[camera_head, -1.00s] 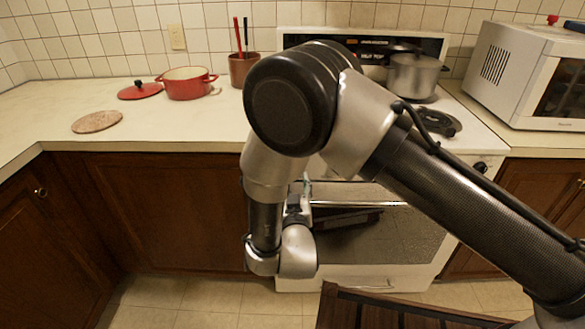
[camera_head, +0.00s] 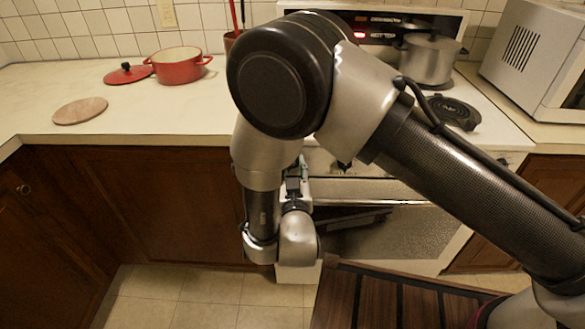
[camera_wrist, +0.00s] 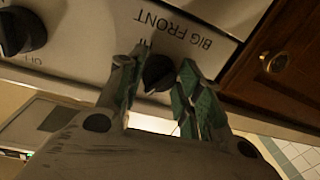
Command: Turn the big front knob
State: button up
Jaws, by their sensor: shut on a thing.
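The big front knob (camera_wrist: 158,73) is a black knob on the white stove panel, under upside-down "BIG FRONT" lettering in the wrist view. My gripper (camera_wrist: 161,62) has one green-padded finger on each side of it and is shut on it. The knob's lower part and pointer setting are hard to make out between the fingers. In the head view, the stove (camera_head: 404,237) stands behind my arm, which hides the knob and most of my gripper. A red light (camera_head: 358,34) glows on the stove's back panel.
Another black knob (camera_wrist: 20,31) sits left on the panel in the wrist view; a wooden cabinet (camera_wrist: 268,62) is at right. A steel pot (camera_head: 430,58) stands on the stove beside a black burner (camera_head: 453,112). A microwave (camera_head: 540,55) is at right, a red pot (camera_head: 178,66) at left.

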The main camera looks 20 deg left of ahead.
jog(key=shift+m, duration=2.2)
jog(key=shift+c, duration=0.3)
jog(key=o, duration=1)
jog(key=shift+o, duration=0.2)
notch_tip(320, 180, up, 10)
